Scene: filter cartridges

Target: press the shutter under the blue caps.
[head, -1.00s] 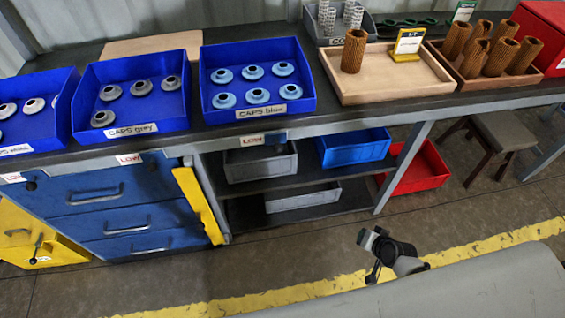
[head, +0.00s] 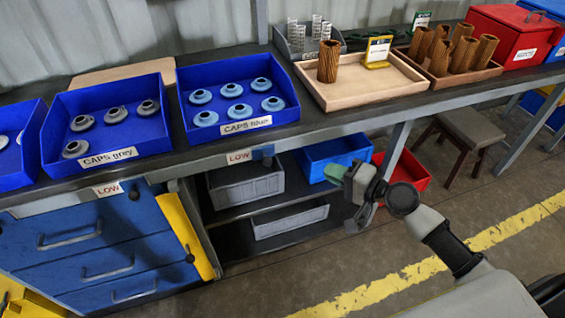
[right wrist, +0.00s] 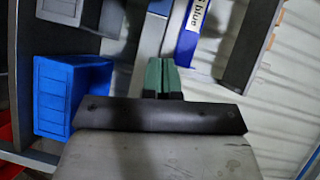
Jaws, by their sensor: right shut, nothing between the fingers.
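The blue caps (head: 231,90) sit in a blue bin with the label "CAPS blue" (head: 246,125) on the bench. Under that bin, on the bench's front edge, is a white "LOW" label (head: 238,156) with a small blue piece (head: 262,152) at its right, which looks like the shutter. My right gripper (head: 336,172) is in front of the bench, below and to the right of that piece and apart from it. Its green fingers are together and empty; they also show in the right wrist view (right wrist: 161,76). My left gripper is not in view.
A grey caps bin (head: 108,127) stands left of the blue caps bin. A wooden tray (head: 345,93) is to the right. Under the bench are grey bins (head: 246,184), a blue bin (head: 318,158) and a red bin (head: 412,172). A stool (head: 470,128) stands further right.

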